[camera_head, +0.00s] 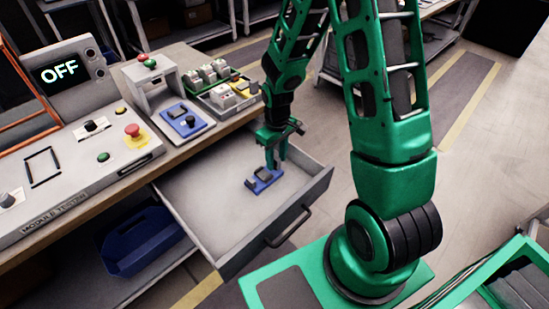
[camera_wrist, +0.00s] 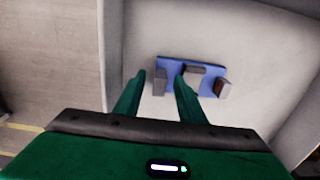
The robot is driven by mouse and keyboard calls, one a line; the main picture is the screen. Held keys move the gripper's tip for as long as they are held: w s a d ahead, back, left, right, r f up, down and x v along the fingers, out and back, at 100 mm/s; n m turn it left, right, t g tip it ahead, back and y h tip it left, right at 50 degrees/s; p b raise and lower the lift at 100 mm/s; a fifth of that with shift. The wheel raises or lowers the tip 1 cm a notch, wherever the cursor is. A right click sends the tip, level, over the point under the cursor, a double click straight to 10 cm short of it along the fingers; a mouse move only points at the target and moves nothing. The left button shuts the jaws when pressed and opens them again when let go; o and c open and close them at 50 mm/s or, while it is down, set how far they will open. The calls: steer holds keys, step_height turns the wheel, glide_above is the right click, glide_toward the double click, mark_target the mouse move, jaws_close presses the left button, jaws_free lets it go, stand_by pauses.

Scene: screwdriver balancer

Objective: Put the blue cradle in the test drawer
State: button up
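The blue cradle (camera_head: 267,184), a small blue base with grey upright blocks, lies on the floor of the open test drawer (camera_head: 210,199). It also shows in the wrist view (camera_wrist: 172,69), where the drawer's pale floor (camera_wrist: 185,30) surrounds it. My gripper (camera_head: 276,162) points down over the drawer, just above and beside the cradle. In the wrist view its two fingers (camera_wrist: 161,77) stand apart with nothing held between them. The right finger hides part of the cradle's front edge. Whether a finger touches the cradle I cannot tell.
The tester panel (camera_head: 75,135), its screen (camera_head: 68,71) reading OFF, stands on the bench at left. Another blue holder (camera_head: 187,121) and a tray of parts (camera_head: 223,89) sit behind the drawer. A blue bin (camera_head: 140,241) is below. The drawer walls surround my gripper.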

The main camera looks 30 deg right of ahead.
steer(key=shift+r, duration=0.1)
step_height(320, 180, up, 10)
steer(key=shift+r, duration=0.25)
stand_by(0.4)
steer(key=s+d+r+m, duration=0.5)
steer(key=s+d+r, duration=0.4)
steer(key=s+r, duration=0.15)
steer(key=s+d+r+m, duration=0.1)
steer(key=s+m, duration=0.1)
steer(key=s, duration=0.5)
steer(key=s+d+r+m, duration=0.1)
steer(key=s+r+m, duration=0.1)
steer(key=s, duration=0.5)
steer(key=shift+s+d+r+m, duration=0.3)
steer(key=shift+d+m, duration=0.1)
steer(key=shift+m, duration=0.1)
steer(key=shift+w, duration=0.15)
